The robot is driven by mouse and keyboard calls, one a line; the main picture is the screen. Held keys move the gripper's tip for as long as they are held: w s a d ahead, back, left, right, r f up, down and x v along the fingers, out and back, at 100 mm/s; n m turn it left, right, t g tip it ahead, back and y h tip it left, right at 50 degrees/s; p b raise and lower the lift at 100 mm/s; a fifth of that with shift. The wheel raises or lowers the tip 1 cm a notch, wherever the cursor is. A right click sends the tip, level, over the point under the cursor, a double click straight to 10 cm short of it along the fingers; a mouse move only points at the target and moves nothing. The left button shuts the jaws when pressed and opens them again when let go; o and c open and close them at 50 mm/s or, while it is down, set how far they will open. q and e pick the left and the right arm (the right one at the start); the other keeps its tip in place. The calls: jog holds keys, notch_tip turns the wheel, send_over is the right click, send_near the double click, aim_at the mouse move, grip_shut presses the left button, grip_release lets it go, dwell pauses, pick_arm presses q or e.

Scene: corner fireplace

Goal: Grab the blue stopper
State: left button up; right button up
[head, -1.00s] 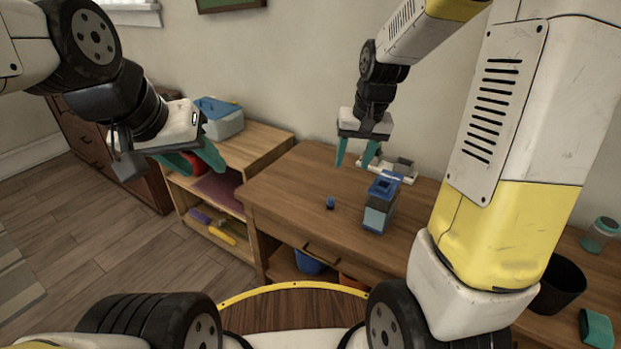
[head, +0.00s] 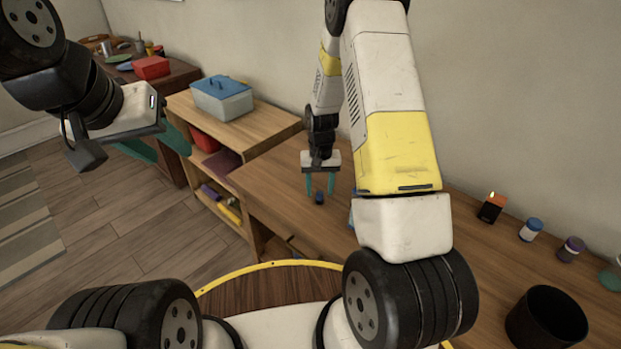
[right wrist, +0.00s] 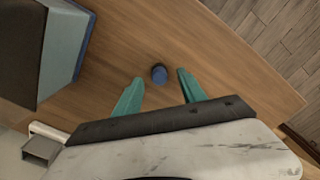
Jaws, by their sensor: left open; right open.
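The blue stopper (head: 319,198) is a small dark blue cylinder on the wooden table. My right gripper (head: 320,196) is open above it, with its teal fingers pointing down. In the right wrist view the stopper (right wrist: 159,74) lies a little beyond the open fingertips (right wrist: 158,76), roughly centred between them and touching neither. My left gripper (head: 170,150) is open and empty in the air at the left, away from the table.
A blue and grey box (right wrist: 62,50) stands on the table beside the stopper; my right arm mostly hides it in the head view. A shelf (head: 262,122) with a blue-lidded container (head: 221,100) stands left. A candle (head: 492,207), jars and a black cup (head: 546,318) are at right.

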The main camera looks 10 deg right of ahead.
jog(key=shift+f, duration=1.45)
grip_shut()
jog(key=shift+r, duration=0.15)
